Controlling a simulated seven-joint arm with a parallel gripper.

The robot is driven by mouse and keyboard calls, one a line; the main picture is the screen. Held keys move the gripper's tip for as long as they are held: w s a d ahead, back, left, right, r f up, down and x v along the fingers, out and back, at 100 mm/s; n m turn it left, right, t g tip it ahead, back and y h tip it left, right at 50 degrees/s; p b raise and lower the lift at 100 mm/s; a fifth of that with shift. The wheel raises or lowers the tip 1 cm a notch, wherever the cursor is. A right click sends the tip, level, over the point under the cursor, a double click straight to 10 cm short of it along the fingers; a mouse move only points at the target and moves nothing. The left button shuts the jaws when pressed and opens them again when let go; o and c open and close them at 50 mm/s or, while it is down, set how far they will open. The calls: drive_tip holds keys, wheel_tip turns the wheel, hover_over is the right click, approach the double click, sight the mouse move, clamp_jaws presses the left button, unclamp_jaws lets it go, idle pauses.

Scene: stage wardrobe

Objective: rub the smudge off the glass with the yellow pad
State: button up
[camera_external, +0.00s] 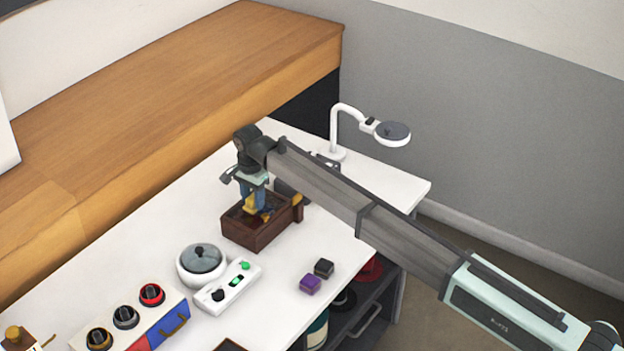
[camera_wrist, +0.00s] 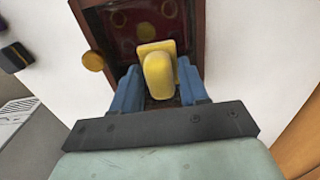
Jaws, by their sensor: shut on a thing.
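My gripper (camera_external: 254,199) is shut on the yellow pad (camera_external: 250,208), pointing down over a brown wooden box (camera_external: 257,237). In the wrist view the yellow pad (camera_wrist: 158,73) sits between the two blue fingers, its raised grip towards me. Beyond it is the box's dark red, shiny inside (camera_wrist: 124,32), framed by brown wood, with several faint round marks. I cannot tell whether this surface is the glass, or which mark is the smudge. The pad and fingers hide part of it. I cannot tell whether the pad touches it.
A yellow round knob (camera_wrist: 93,61) sticks out at the box's side. On the white table stand a white lidded pot (camera_external: 201,264), a white switch panel (camera_external: 228,287), purple (camera_external: 310,284) and black (camera_external: 324,267) cubes, a dial box (camera_external: 130,322) and a lamp (camera_external: 392,133).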

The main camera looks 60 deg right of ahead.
drive_tip(key=shift+a, duration=1.6)
wheel_tip(320, 180, up, 8)
